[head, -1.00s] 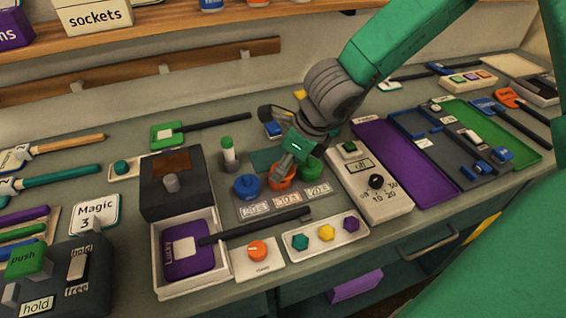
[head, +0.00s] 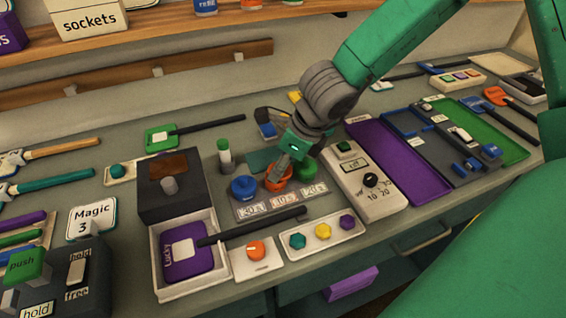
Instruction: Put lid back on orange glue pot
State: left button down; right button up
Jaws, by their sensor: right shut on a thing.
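The orange glue pot (head: 276,184) stands on the bench between a blue pot (head: 244,188) and a green pot (head: 304,172), behind a row of small labels. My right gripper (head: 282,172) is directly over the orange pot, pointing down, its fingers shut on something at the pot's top. The fingers hide most of what they hold; it seems to be the orange lid. I cannot tell whether the lid is seated on the pot. My left gripper is not in view.
A timer-like box (head: 365,184) with a black knob stands to the right. A white tray with coloured knobs (head: 323,233) and a black-handled purple tool (head: 183,250) lie in front. A green-capped bottle (head: 225,156) stands at the back left. A purple tray (head: 395,165) lies further right.

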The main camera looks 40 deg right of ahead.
jog(key=shift+a, duration=0.4)
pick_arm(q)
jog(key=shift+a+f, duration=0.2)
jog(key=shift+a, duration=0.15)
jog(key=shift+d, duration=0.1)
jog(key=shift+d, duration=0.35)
pick_arm(e)
jog(key=shift+d+f, duration=0.1)
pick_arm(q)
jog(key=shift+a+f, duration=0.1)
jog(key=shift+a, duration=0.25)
pick_arm(e)
jog(key=shift+a, duration=0.5)
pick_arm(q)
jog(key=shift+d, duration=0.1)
pick_arm(e)
jog(key=shift+d, duration=0.2)
jog(key=shift+d, duration=0.3)
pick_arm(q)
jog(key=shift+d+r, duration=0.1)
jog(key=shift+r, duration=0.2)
pick_arm(e)
jog(key=shift+a, duration=0.15)
